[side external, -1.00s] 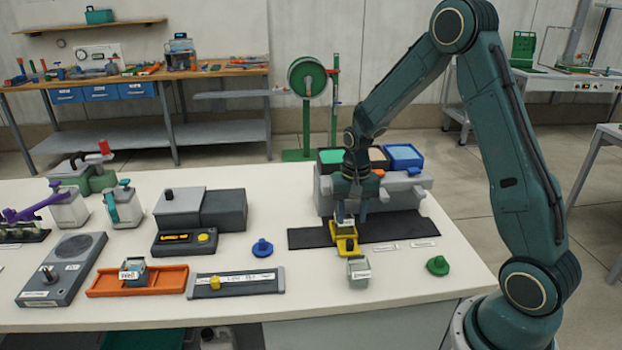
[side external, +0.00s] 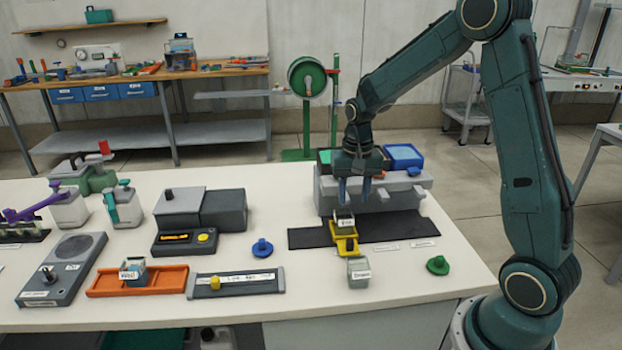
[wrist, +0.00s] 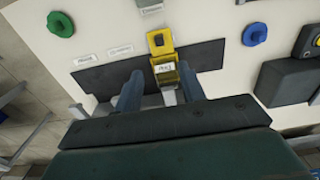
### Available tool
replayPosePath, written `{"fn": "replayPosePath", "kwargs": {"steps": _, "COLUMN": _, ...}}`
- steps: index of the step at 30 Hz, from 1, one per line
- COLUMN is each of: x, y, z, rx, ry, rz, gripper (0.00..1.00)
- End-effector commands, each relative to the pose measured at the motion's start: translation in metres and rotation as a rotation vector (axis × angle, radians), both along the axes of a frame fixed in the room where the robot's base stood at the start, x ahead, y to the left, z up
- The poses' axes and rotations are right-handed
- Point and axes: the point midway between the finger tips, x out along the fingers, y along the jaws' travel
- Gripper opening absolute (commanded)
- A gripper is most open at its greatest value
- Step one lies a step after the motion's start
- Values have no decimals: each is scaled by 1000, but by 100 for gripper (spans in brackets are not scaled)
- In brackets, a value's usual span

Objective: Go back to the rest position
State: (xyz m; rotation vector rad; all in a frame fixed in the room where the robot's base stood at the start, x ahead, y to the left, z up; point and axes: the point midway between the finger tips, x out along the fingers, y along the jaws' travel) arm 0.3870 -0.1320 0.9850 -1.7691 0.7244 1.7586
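My gripper (side external: 354,198) is open and empty, with its two fingers pointing down and apart. It hangs above a small labelled grey block (side external: 345,222) that sits in a yellow holder (side external: 345,245) on a dark mat (side external: 400,226). In the wrist view the gripper (wrist: 161,82) shows a finger on each side, with the labelled block (wrist: 166,68) and the yellow holder (wrist: 160,42) beyond the fingertips.
A grey rack with coloured bins (side external: 404,156) stands close behind the gripper. A small grey labelled container (side external: 358,272), a green knob (side external: 438,265) and a blue knob (side external: 262,248) are in front. An orange tray (side external: 110,285) and devices fill the left side.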

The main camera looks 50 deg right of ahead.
Motion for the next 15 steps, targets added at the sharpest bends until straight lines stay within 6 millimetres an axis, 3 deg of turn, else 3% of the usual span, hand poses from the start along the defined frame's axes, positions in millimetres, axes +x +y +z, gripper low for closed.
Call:
{"fn": "replayPosePath", "kwargs": {"steps": 5, "x": -5, "y": 9, "z": 17, "rx": -9, "ry": -25, "rz": 38, "gripper": 40}}
{"fn": "replayPosePath", "kwargs": {"steps": 15, "x": -37, "y": 45, "z": 76, "rx": -43, "ry": -119, "rz": 196, "gripper": 40}}
